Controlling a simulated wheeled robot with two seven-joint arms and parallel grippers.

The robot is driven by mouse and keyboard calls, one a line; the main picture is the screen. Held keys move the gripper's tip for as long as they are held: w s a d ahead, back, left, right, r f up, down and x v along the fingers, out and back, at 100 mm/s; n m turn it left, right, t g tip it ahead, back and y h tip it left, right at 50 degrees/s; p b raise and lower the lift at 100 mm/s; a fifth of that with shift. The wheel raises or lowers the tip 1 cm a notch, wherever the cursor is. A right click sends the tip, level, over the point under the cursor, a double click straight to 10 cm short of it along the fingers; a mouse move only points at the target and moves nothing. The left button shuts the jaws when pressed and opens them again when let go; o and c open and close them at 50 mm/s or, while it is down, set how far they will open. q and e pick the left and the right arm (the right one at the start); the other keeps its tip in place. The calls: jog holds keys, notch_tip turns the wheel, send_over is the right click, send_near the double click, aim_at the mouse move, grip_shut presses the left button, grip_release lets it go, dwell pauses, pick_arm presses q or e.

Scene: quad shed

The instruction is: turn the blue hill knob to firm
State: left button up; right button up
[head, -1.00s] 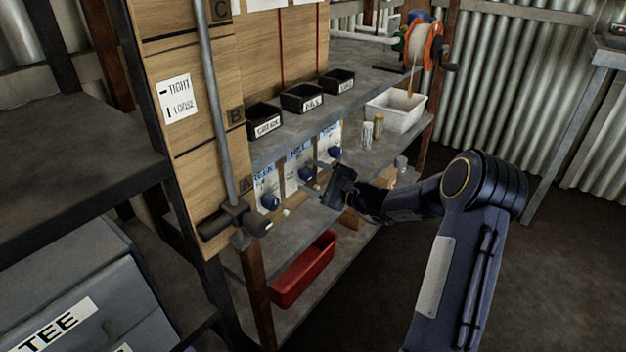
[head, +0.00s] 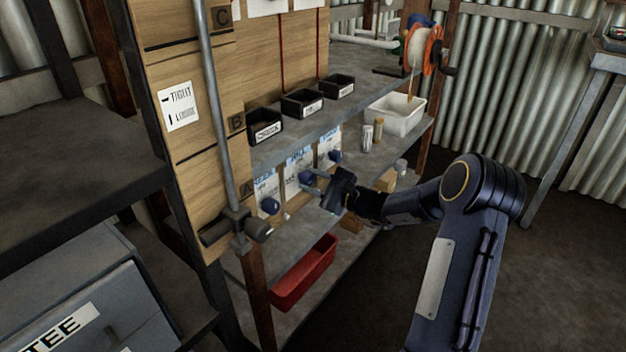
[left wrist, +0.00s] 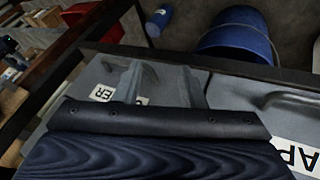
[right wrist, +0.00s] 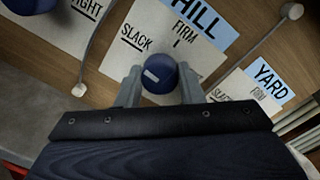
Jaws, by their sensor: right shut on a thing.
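The blue hill knob (right wrist: 158,74) sits on a white card (right wrist: 178,22) marked HILL, SLACK and FIRM in the right wrist view. A short white mark shows on the knob's face, slanting toward the SLACK side and not lined up with the FIRM tick. My right gripper (right wrist: 160,88) is shut on the knob, one finger on each side. In the head view, my right gripper (head: 318,183) reaches the middle card of the board from the right. My left gripper (left wrist: 162,82) is open and empty in the left wrist view, above grey bins.
Black bins (head: 303,103) stand on the shelf above. A red tray (head: 303,272) is below. A blue bucket (left wrist: 238,35) shows in the left wrist view.

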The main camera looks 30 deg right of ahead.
jog(key=m+p, duration=0.3)
jog(key=m, duration=0.1)
jog(key=shift+r, duration=0.2)
jog(key=m+p, duration=0.6)
jog(key=shift+m, duration=0.3)
jog(key=m+p, duration=0.4)
jog(key=shift+f+t, duration=0.1)
jog(key=shift+t, duration=0.2)
jog(key=shift+f+m+p, duration=0.1)
jog(key=shift+m+p, duration=0.65)
jog(key=shift+m, duration=0.55)
jog(key=shift+h, duration=0.4)
jog(key=o, duration=1)
